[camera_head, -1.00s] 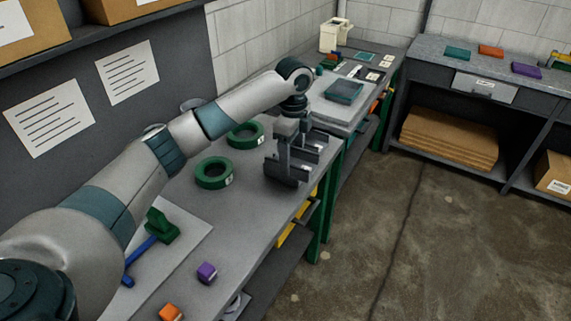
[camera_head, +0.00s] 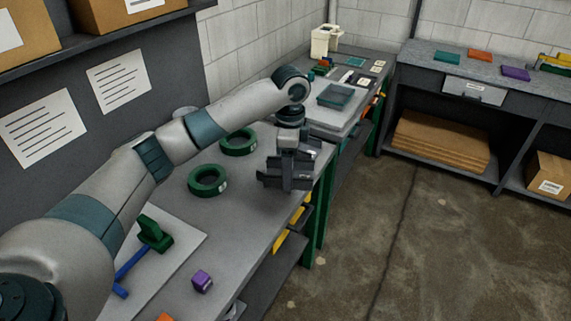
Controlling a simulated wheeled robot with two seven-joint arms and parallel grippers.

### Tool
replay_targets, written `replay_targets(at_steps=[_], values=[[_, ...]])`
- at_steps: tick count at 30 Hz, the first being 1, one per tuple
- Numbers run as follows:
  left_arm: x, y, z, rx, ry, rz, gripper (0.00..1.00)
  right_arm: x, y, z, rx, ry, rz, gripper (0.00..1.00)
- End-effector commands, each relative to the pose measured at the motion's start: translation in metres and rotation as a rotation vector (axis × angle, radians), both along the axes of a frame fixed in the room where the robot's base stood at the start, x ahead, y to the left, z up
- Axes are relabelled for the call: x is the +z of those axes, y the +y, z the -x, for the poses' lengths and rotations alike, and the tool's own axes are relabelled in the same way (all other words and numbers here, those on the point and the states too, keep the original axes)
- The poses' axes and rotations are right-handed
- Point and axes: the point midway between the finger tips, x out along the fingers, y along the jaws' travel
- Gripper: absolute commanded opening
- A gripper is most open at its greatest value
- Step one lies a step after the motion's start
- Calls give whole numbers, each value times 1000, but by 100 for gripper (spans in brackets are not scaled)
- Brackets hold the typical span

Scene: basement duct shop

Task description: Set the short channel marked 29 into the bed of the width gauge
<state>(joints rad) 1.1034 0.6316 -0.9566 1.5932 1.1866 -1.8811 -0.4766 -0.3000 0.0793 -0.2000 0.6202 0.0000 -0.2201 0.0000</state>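My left gripper (camera_head: 289,186) is over the right edge of the near workbench, pointing down. Dark grey angular shapes with upright sides (camera_head: 270,178) show right at its fingers, and a small white label shows just behind. I cannot tell fingers from channel here, nor whether the gripper holds anything. No number 29 is readable. I cannot make out the width gauge for certain; the gripper and arm cover part of the bench. My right gripper is not in view.
Two green rings (camera_head: 208,181) (camera_head: 238,141) lie left of the gripper. A green block (camera_head: 155,234), a blue bar (camera_head: 130,262) and a purple block (camera_head: 202,281) are nearer. A teal tray (camera_head: 336,95) stands beyond. The floor right of the bench is clear.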

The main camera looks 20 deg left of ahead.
Motion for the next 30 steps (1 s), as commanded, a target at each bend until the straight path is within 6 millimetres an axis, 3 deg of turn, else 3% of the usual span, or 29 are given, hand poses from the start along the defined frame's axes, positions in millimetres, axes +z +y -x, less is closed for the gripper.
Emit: replay_targets(at_steps=[15, 24, 30], values=[[11, -43, 88, 642, -1, 0, 37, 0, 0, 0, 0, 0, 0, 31], [11, -56, 151, 1006, -1, -1, 37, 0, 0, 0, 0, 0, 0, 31], [11, -59, 182, 1181, -2, 0, 37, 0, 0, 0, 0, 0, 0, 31]])
